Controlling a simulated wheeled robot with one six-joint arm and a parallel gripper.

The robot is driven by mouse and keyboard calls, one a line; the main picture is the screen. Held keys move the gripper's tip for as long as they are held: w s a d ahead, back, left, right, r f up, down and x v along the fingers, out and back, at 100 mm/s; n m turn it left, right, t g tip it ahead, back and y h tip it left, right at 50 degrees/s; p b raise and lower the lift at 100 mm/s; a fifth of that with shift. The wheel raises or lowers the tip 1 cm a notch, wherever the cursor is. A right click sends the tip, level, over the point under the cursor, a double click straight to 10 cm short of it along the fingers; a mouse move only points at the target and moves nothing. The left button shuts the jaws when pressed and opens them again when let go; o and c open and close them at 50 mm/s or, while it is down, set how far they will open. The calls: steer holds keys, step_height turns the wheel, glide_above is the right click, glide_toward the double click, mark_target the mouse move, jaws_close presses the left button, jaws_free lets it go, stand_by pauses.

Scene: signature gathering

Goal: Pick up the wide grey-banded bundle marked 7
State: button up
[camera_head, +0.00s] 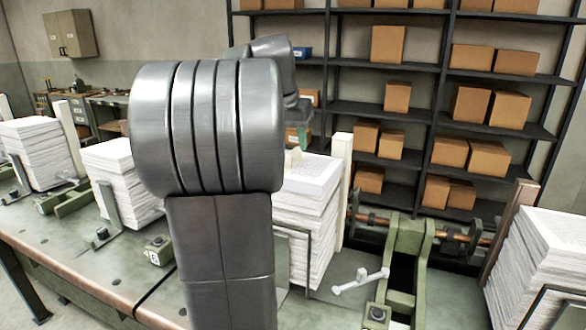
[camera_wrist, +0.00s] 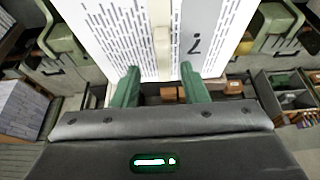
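A white stack of printed sheets stands in the middle of the bench in the head view (camera_head: 308,215), partly hidden by my arm. A small cream piece shows on its top (camera_head: 291,160). In the wrist view, printed white paper (camera_wrist: 115,35) fills the top middle, with a raised cream strip (camera_wrist: 161,38) across it. A dark mark like an upside-down 7 (camera_wrist: 195,43) lies right of the strip. My gripper (camera_wrist: 160,70) has two green fingers spread apart near the paper's edge, nothing held between them. I cannot tell their height above the paper. In the head view one green finger shows (camera_head: 305,115).
More paper stacks stand at the left (camera_head: 38,152), the middle left (camera_head: 118,180) and the right (camera_head: 545,260). A cream post (camera_head: 342,185) stands beside the middle stack. Green clamp machinery (camera_head: 408,240) is to its right. Shelves with brown boxes (camera_head: 388,43) stand behind.

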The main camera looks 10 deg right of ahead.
mark_target(293, 150)
steer(key=x, duration=0.1)
steer(key=p+x, duration=0.1)
steer(key=x, duration=0.3)
steer(key=shift+w, duration=0.3)
steer(key=shift+r, duration=0.15)
jaws_close()
